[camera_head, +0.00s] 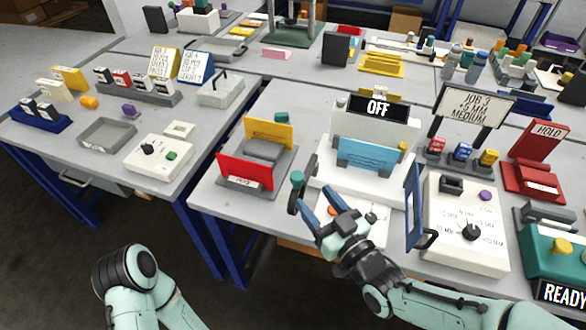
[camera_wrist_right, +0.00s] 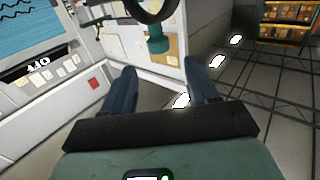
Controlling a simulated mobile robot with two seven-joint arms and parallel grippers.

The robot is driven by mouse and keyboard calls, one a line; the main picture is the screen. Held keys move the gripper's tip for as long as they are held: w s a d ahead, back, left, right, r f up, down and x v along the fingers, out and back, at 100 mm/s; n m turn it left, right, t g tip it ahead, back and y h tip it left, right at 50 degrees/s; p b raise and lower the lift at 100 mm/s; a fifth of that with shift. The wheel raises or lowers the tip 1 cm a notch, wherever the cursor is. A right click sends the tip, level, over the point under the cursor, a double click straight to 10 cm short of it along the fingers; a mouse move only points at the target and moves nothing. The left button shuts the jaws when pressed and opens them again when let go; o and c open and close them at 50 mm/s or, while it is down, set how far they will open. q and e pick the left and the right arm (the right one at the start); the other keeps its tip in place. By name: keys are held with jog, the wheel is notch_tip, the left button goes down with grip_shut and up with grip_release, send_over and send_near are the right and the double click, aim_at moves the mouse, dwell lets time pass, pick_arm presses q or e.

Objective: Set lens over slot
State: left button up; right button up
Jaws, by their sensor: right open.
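The lens appears to be a dark ring (camera_head: 293,201) with a teal knob (camera_head: 297,179), at the left side of the white plotter (camera_head: 318,182). In the right wrist view, the ring (camera_wrist_right: 172,10) is cut off by the top edge and the teal knob (camera_wrist_right: 158,45) hangs below it. My right gripper (camera_head: 318,189) is open and empty, just right of the knob in the head view. In the wrist view its fingertips (camera_wrist_right: 160,68) lie either side of the knob, which is beyond them. I cannot pick out the slot. My left gripper is out of view.
A blue-framed panel (camera_head: 414,204) stands upright right of my right gripper, beside a white control box (camera_head: 488,205). A stand with red and yellow plates (camera_head: 246,172) is left of the plotter. An OFF sign (camera_head: 378,107) tops the plotter.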

jog(key=x, duration=1)
jog(key=shift+w+p, duration=0.2)
jog(key=shift+p, duration=0.1)
jog(key=shift+a, duration=0.15)
grip_shut()
